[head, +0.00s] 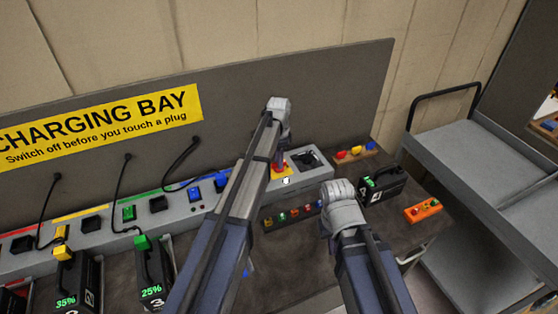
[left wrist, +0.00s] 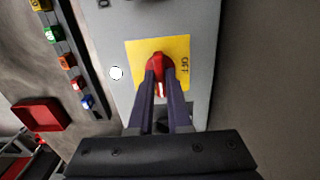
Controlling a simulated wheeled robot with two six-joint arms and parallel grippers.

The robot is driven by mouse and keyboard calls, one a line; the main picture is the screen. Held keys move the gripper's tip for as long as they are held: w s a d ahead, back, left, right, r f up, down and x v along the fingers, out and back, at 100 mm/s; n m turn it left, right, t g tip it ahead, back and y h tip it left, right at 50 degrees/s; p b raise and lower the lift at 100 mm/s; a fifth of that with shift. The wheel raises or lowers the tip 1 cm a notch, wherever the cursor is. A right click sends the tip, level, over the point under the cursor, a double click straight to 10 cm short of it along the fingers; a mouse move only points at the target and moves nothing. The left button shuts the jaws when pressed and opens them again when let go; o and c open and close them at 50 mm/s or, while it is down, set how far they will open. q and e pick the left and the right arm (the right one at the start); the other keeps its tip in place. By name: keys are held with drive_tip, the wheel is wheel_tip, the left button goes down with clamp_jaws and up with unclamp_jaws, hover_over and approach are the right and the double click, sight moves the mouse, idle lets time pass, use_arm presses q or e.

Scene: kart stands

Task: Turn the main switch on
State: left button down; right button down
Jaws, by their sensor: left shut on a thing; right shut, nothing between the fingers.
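The main switch is a red rotary knob (left wrist: 160,64) on a yellow plate (left wrist: 180,48) marked OFF at one side. It sits on the grey charging console (head: 305,150), where a bit of the yellow plate (head: 281,171) shows beside my left arm. My left gripper (left wrist: 162,80) is shut on the red knob, with a finger on each side of it. My right gripper (head: 338,190) is in front of the console, above the bench, shut and holding nothing.
A battery pack (head: 384,186) stands right of my right gripper, with an orange block (head: 423,209) near it. A strip of coloured plugs (head: 292,216) lies before the console. Batteries with cables stand at left. A grey cart (head: 470,165) is at right.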

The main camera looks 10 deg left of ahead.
use_arm(q)
drive_tip(key=c, duration=0.9)
unclamp_jaws()
drive_tip(key=shift+o, duration=0.2)
drive_tip(key=shift+r, duration=0.1)
wheel_tip(320, 180, up, 8)
drive_tip(key=p, duration=0.8)
drive_tip(key=shift+f, duration=0.2)
